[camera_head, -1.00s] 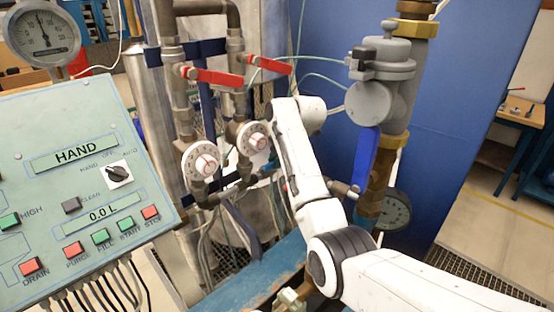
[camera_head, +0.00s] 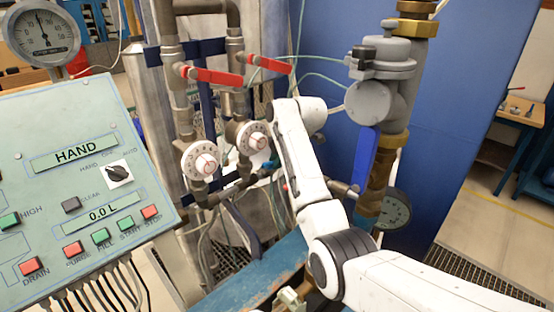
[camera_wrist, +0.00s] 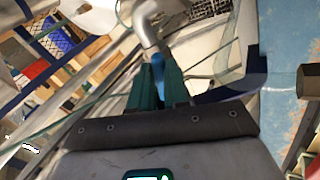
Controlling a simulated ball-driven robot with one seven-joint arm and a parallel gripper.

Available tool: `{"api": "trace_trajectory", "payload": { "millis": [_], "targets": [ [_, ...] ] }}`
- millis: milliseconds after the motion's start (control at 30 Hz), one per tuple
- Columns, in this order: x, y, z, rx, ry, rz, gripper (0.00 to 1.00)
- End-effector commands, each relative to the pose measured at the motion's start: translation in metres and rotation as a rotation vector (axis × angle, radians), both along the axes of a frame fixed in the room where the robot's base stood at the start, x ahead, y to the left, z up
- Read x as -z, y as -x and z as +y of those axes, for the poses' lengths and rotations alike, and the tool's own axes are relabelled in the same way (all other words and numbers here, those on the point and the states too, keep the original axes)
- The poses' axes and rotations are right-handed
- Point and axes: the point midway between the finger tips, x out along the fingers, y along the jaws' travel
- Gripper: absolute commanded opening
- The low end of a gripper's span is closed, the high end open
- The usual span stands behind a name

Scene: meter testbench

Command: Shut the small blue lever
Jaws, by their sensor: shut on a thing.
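The small blue lever (camera_wrist: 158,63) shows in the wrist view, between the tips of my gripper's teal fingers. My gripper (camera_wrist: 160,84) is shut on it. The lever sits just below a bent metal pipe (camera_wrist: 147,28). Most of the lever is hidden by the fingers. In the head view my white arm (camera_head: 296,150) reaches in among the pipes, and a bit of blue-teal shows by the lower pipe left of the arm. I cannot clearly tell the lever from the fingers there.
A larger blue lever (camera_head: 364,158) hangs on the right pipe, beside my arm. Two red levers (camera_head: 216,76) and two white dials (camera_head: 201,160) are left of the arm. A control panel (camera_head: 75,140) stands at left. A gauge (camera_head: 392,210) sits low at right.

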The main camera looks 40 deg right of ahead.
Motion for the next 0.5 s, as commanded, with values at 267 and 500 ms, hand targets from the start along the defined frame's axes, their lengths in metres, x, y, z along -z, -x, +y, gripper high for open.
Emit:
{"api": "trace_trajectory", "payload": {
  "millis": [267,500],
  "targets": [
    [0.0011,0.0028,0.0009,0.228,-0.13,0.004,0.0],
    [0.0022,0.0045,0.0028,0.424,-0.244,0.007,0.0]
  ]
}}
